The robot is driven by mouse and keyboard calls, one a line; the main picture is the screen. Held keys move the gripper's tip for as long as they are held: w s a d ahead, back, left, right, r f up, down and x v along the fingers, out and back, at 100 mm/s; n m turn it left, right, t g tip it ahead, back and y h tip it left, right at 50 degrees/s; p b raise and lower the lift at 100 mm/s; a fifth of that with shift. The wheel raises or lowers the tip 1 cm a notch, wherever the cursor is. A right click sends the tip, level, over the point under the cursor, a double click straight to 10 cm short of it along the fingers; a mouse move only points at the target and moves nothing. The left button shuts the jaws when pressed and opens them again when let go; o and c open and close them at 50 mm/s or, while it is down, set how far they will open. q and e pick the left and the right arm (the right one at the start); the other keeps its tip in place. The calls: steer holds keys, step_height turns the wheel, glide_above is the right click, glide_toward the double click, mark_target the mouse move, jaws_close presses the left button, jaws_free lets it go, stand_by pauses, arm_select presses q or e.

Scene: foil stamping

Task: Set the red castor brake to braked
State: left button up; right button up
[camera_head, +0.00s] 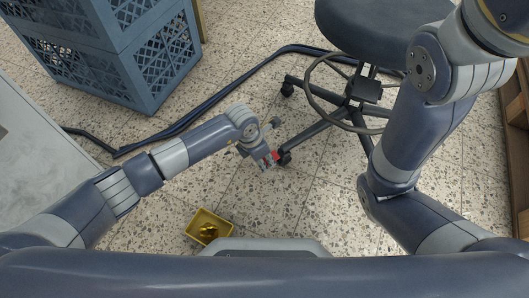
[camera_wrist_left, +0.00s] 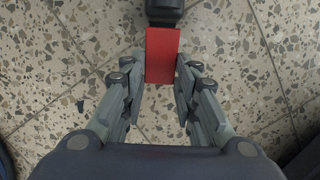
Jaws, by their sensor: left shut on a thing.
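The red castor brake (camera_head: 275,156) is a small red tab on a black castor (camera_head: 285,158) at the end of one leg of the dark swivel chair. In the left wrist view the brake (camera_wrist_left: 162,55) is a flat red plate at top centre, with part of the black castor (camera_wrist_left: 164,8) beyond it. My left gripper (camera_head: 270,162) reaches down to it, and its two fingers (camera_wrist_left: 162,80) stand on either side of the red plate, shut on it. The brake's tilt is hard to tell from above. My right gripper is not in view; only my right arm shows.
The chair (camera_head: 380,25) has a ring (camera_head: 312,98) and several legs on the speckled floor. Blue crates (camera_head: 135,75) stand at upper left, with dark cables (camera_head: 215,95) running past them. A yellow bin (camera_head: 198,222) sits near my base. Floor around the castor is clear.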

arm_select(q)
steer(key=shift+s+a+f+t+h, duration=0.15)
steer(key=shift+f+t+h, duration=0.55)
steer(key=shift+h, duration=0.4)
steer(key=shift+r, duration=0.1)
steer(key=o, duration=1.1)
steer(key=shift+c, duration=0.2)
steer(key=v, duration=1.2)
